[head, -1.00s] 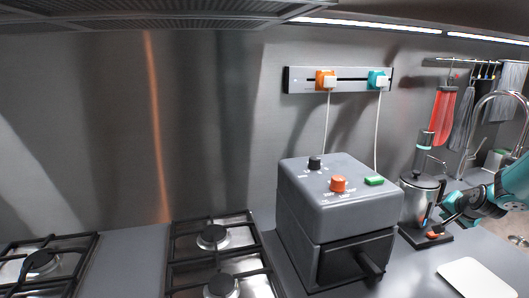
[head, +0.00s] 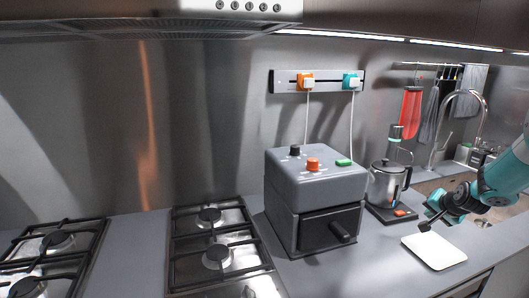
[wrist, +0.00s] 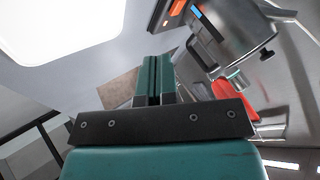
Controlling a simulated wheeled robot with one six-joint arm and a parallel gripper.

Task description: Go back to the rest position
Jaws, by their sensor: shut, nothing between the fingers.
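My gripper (head: 428,222) is at the right in the head view, at the end of my teal arm. The white board (wrist: 60,25) fills the upper left of that view.
A grey air fryer-like appliance (head: 315,190) with an orange knob stands mid-counter. A steel kettle (head: 388,185) stands right of it, seen also in the wrist view (wrist: 235,40). Gas hobs (head: 215,245) are at the left. A power strip (head: 330,76) holds two plugs.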

